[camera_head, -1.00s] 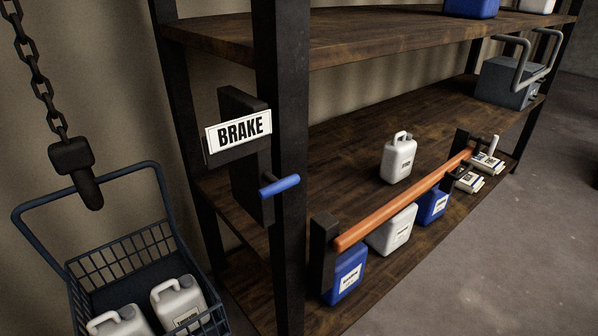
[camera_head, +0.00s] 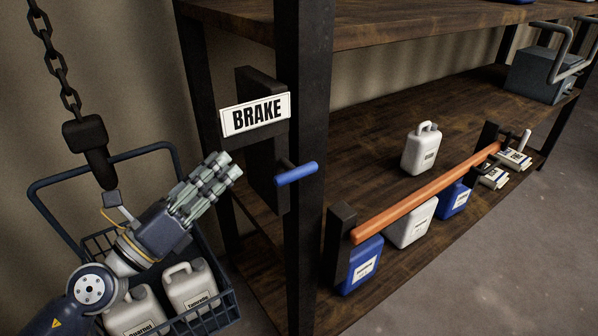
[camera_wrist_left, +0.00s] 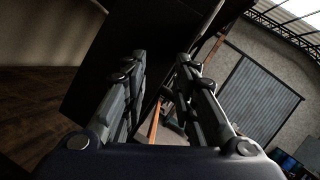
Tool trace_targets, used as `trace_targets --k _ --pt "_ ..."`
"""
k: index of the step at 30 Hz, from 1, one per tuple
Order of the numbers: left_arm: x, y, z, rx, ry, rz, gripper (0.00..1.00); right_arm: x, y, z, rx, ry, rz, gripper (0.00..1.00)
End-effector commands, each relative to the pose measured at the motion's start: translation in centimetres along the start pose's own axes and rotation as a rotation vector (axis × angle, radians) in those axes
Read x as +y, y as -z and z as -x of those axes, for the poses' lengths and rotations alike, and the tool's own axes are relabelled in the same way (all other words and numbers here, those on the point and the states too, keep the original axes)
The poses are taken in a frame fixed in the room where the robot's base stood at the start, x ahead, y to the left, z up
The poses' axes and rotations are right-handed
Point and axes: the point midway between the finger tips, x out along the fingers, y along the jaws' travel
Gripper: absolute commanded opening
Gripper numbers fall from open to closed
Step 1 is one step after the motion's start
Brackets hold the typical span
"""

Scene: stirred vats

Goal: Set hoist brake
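The BRAKE sign (camera_head: 255,114) is a white plate on a dark mount (camera_head: 262,150) fixed to the shelf's front left post. Below the sign, a short blue handle (camera_head: 297,174) sticks out to the right on a thin stem. My left gripper (camera_head: 229,168) is in front of the hoist basket, to the left of the brake mount, pointing up and right. It is apart from the handle and empty. In the left wrist view, its two fingers (camera_wrist_left: 161,62) stand apart with a gap between them. I cannot make out the handle there. My right gripper is not in view.
A blue wire basket (camera_head: 222,310) with white canisters (camera_head: 190,288) hangs by a chain hook (camera_head: 88,140) at left. The black shelf post (camera_head: 304,90) stands beside the mount. An orange bar (camera_head: 425,193) runs along the shelf front, near white and blue canisters.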

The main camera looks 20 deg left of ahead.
Motion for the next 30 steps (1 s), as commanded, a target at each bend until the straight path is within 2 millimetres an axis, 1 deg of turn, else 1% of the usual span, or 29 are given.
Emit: trace_targets --k 1,3,6,9,13,17,23,30 --pt "-1.7 0.9 -0.2 0.081 0.062 -0.154 0.26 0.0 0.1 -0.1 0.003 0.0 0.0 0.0" --pt "-3.1 2.2 -0.2 0.181 0.126 -0.344 0.26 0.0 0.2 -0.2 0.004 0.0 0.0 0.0" --pt "-3.8 3.6 0.1 0.283 0.178 -0.54 0.26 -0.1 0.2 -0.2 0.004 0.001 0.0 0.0" --pt "-3.9 4.4 0.3 0.338 0.202 -0.645 0.26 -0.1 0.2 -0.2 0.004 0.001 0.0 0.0" --pt "-3.9 4.5 0.1 0.355 0.208 -0.681 0.26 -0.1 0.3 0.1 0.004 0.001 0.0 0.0" --pt "-3.9 4.6 -0.7 0.352 0.205 -0.676 0.26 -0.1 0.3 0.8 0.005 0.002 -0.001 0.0" --pt "-4.2 5.2 -2.4 0.351 0.207 -0.675 0.26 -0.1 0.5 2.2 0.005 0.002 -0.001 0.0" --pt "-4.5 6.3 -5.1 0.349 0.207 -0.672 0.26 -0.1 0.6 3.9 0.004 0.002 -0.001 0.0"
